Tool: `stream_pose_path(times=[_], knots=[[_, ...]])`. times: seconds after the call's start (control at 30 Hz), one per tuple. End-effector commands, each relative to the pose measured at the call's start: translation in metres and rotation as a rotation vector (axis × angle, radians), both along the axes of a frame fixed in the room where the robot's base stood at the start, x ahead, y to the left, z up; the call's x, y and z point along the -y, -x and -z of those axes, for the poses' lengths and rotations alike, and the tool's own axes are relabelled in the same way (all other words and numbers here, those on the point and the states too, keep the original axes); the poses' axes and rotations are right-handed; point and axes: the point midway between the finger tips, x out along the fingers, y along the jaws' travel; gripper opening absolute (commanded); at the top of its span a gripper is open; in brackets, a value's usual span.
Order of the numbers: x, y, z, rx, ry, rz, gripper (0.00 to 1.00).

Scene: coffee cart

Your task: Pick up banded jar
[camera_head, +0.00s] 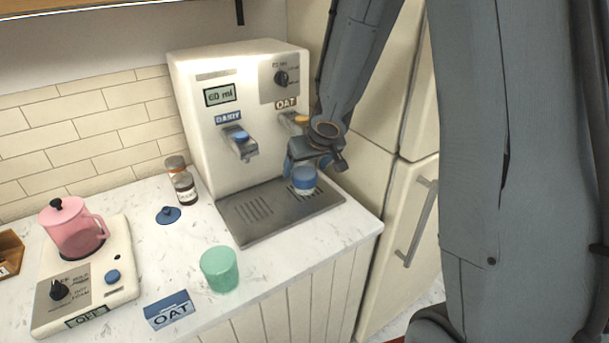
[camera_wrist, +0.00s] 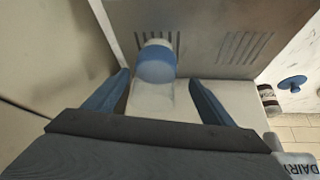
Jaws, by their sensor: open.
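The banded jar (camera_head: 304,180) is a pale jar with a wide blue band. It stands on the drip tray (camera_head: 262,232) of the milk dispenser, under the spout marked OAT. My gripper (camera_head: 312,160) is at the jar, its fingers near the jar's upper part. In the wrist view the jar (camera_wrist: 157,72) shows between the two spread blue fingers of my gripper (camera_wrist: 160,88). Gaps show between the jar and both fingers, so the gripper is open. My gripper hides part of the jar's top in the head view.
The dispenser (camera_head: 205,160) stands close behind, with a DAIRY spout (camera_head: 238,140) to the left. A green cup (camera_head: 220,269), an OAT sign (camera_head: 171,310), a brown-topped jar (camera_head: 181,182), a blue lid (camera_head: 168,215) and a pink pitcher (camera_head: 75,229) are further left.

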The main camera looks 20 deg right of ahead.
Motion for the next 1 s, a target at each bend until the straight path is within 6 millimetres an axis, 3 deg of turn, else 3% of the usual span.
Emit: stream_pose_path(times=[0.1, 0.37, 0.7, 1.0], knots=[[-0.001, -0.007, 0.013, 0.0, 0.0, 0.0, 0.77], [0.001, -0.013, 0.025, -0.001, 0.001, 0.001, 0.77], [0.004, -0.031, 0.061, -0.001, 0.001, 0.0, 0.77], [0.004, -0.033, 0.061, -0.001, 0.002, 0.0, 0.73]])
